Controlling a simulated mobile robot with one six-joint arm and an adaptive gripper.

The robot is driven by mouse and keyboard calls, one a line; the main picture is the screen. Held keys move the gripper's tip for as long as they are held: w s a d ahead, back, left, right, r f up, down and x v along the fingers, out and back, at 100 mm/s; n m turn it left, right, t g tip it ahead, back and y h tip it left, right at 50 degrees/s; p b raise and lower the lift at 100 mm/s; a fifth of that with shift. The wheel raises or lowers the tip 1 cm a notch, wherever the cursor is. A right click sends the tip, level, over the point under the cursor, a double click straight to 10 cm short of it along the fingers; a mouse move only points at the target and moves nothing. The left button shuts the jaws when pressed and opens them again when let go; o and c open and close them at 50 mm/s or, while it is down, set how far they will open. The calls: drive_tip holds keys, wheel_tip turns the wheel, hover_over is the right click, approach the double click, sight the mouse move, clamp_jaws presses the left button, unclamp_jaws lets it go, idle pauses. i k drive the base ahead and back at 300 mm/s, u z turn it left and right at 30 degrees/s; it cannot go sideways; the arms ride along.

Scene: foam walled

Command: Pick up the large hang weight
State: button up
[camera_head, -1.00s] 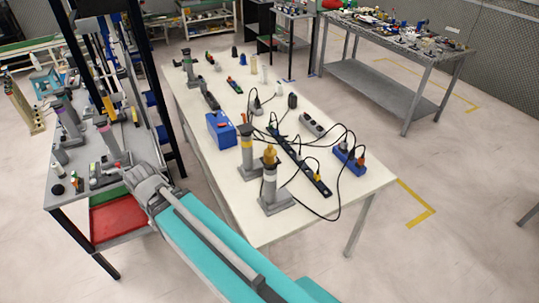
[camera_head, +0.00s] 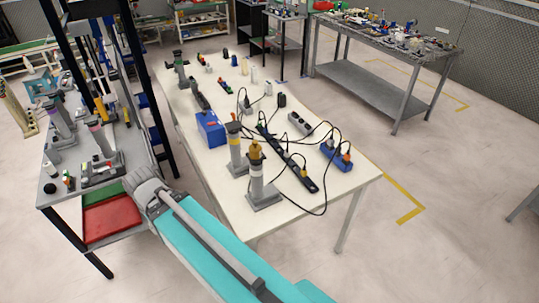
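My gripper (camera_head: 149,191) is the grey end of my teal arm, in the lower left of the head view. It is over the gap between the left bench and the white table, and its fingers are too small and covered to read. I cannot tell for sure which thing is the large hang weight. A tall grey post with a brass-coloured top (camera_head: 256,175) stands on a square base at the white table's near end. A similar post with a yellow band (camera_head: 236,150) stands just behind it. Grey posts (camera_head: 101,138) also stand on the left bench.
The white table (camera_head: 220,204) also carries a blue box (camera_head: 210,128), a black power strip (camera_head: 290,160) with loose cables, and several small items.

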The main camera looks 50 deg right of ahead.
sight(255, 149)
drive_tip(key=u, duration=0.05)
drive_tip(key=k, duration=1.85)
drive_tip(key=z, duration=0.7)
drive_tip(key=i, duration=1)
